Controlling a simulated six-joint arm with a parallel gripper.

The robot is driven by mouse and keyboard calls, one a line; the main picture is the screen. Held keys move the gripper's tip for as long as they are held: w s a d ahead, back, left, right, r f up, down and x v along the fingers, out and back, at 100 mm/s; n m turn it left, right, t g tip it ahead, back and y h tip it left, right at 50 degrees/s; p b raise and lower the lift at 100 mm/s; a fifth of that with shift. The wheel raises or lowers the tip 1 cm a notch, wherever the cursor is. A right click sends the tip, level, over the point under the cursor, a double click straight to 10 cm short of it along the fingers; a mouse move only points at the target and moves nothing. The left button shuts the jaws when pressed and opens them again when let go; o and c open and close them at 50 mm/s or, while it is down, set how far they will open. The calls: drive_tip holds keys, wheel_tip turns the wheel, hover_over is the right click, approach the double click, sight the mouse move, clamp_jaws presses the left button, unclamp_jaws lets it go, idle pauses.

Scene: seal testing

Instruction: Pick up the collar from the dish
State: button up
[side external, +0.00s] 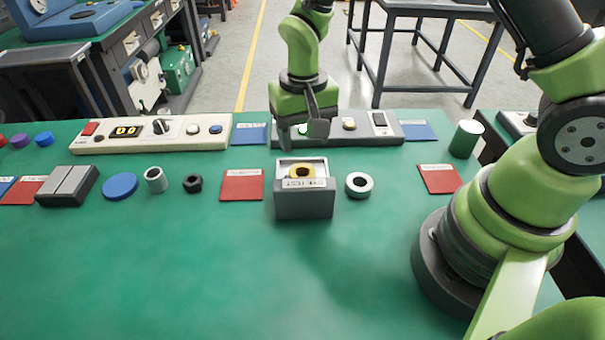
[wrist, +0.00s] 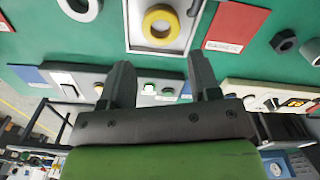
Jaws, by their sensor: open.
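A yellow ring, the likely collar (side external: 302,171), lies in a square grey dish (side external: 304,206) with a pale inside and a labelled front. In the wrist view the yellow collar (wrist: 163,25) lies flat in the light-rimmed dish (wrist: 160,50), its round hole visible. My gripper (side external: 302,132) is above and behind the dish, apart from the collar. In the wrist view my gripper (wrist: 160,68) has its two fingers spread with nothing between them.
A silver ring (side external: 359,185) stands right of the dish. A red card (side external: 241,185) lies to its left, with a dark nut (side external: 193,183) beyond. A grey control box (side external: 380,128) is behind. The green bench in front is clear.

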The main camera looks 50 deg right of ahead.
sight(303, 172)
drive_tip(key=f, duration=0.8)
drive_tip(key=shift+s+a+f, duration=0.15)
drive_tip(key=shift+a+f, duration=0.05)
drive_tip(key=c, duration=0.7)
